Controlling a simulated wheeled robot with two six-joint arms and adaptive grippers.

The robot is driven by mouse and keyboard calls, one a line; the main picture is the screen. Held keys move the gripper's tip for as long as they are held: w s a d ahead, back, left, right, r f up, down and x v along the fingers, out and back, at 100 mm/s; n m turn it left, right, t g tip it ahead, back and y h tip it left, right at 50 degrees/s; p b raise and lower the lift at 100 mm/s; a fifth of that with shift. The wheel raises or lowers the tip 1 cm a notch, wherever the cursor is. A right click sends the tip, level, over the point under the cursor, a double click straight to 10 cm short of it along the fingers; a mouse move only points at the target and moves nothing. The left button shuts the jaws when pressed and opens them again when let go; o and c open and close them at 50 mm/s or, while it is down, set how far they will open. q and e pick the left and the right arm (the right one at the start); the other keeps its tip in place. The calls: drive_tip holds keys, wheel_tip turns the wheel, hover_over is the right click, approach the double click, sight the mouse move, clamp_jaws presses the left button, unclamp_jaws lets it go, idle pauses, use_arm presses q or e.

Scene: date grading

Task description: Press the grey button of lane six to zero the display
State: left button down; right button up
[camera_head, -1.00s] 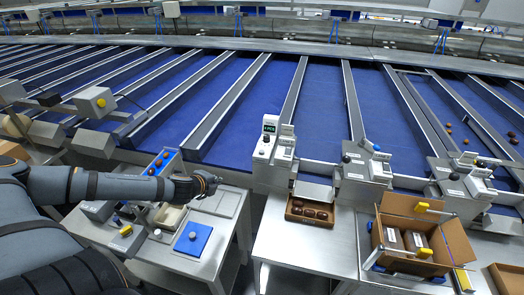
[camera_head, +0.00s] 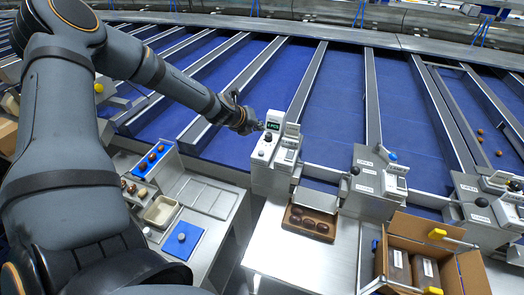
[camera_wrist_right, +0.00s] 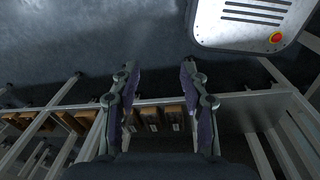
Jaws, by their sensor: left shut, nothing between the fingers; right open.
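A wooden tray with dates (camera_head: 310,209) lies on the steel table before the box. An open carton (camera_head: 461,268) stands at the right. Another control box (camera_head: 367,183) stands right of the first. A blue pad (camera_head: 194,237) and beige tray (camera_head: 151,218) lie on the left table.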

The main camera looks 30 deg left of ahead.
sight(260, 153)
use_arm(q)
drive_tip(key=f+b, duration=0.2)
drive_tip(key=f, duration=0.1)
drive_tip(key=f+b, duration=0.6)
drive_tip(key=shift+w, duration=0.3)
drive_tip(key=shift+f+b, duration=0.15)
drive_tip(key=shift+b, duration=0.25)
use_arm(e)
wheel_tip(260, 153, down, 9)
drive_tip(key=w, duration=0.1)
drive_tip(key=shift+w+d+r, duration=0.15)
drive_tip(key=shift+w+d, duration=0.05)
drive_tip(key=shift+w+a, duration=0.1)
drive_tip(key=shift+w, duration=0.1)
use_arm(q)
drive_tip(key=shift+f+b, duration=0.35)
use_arm(e)
drive_tip(key=shift+f, duration=0.4)
